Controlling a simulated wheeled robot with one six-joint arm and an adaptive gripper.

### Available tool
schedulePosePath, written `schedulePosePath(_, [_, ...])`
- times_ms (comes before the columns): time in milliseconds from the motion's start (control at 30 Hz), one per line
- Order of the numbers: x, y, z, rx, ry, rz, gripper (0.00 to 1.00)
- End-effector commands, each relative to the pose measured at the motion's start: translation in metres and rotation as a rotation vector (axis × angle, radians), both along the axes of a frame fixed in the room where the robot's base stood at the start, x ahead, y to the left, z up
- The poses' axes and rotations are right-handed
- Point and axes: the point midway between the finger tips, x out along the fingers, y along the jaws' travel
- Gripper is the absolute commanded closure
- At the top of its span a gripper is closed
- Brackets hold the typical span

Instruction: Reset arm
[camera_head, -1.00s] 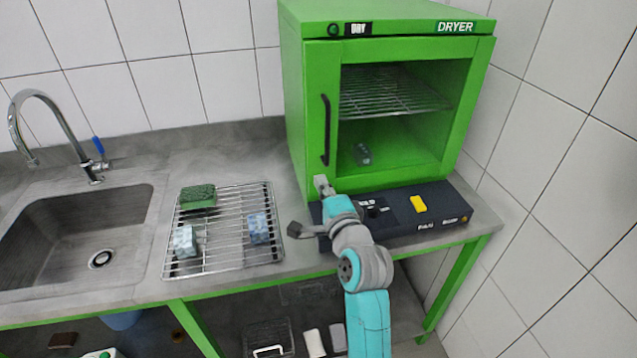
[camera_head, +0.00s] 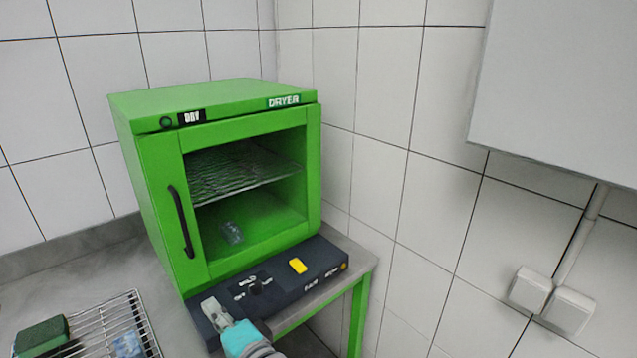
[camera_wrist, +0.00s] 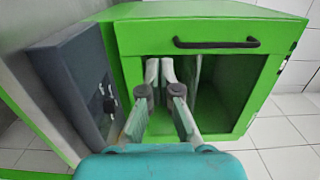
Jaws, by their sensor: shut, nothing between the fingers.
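My gripper (camera_head: 213,308) is at the left end of the dark control panel, in front of the green dryer (camera_head: 218,95). Its fingers are shut and empty. In the wrist view my gripper (camera_wrist: 161,68) points at the dryer front, with the fingertips close together and the door handle (camera_wrist: 216,43) above them. The wrist view looks sideways, with the control panel (camera_wrist: 75,85) at left. Most of my arm is outside the head view.
The dryer door looks shut; a grey part (camera_head: 231,232) lies inside under a wire shelf (camera_head: 240,172). A wire rack (camera_head: 143,325) with a green sponge (camera_head: 42,335) is at lower left. A white box (camera_head: 560,90) hangs at right.

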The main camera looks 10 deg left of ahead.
Motion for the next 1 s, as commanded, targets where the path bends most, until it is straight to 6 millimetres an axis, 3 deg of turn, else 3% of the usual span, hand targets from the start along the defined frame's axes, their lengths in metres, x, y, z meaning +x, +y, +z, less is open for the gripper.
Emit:
schedulePosePath(167, [-0.001,-0.04,-0.041,-0.062,-0.035,-0.072,1.0])
schedulePosePath(467, [-0.028,-0.153,-0.127,-0.269,-0.158,-0.26,1.0])
schedulePosePath(700, [-0.073,-0.238,-0.176,-0.466,-0.247,-0.385,1.0])
schedulePosePath(1000, [-0.149,-0.327,-0.209,-0.739,-0.34,-0.497,1.0])
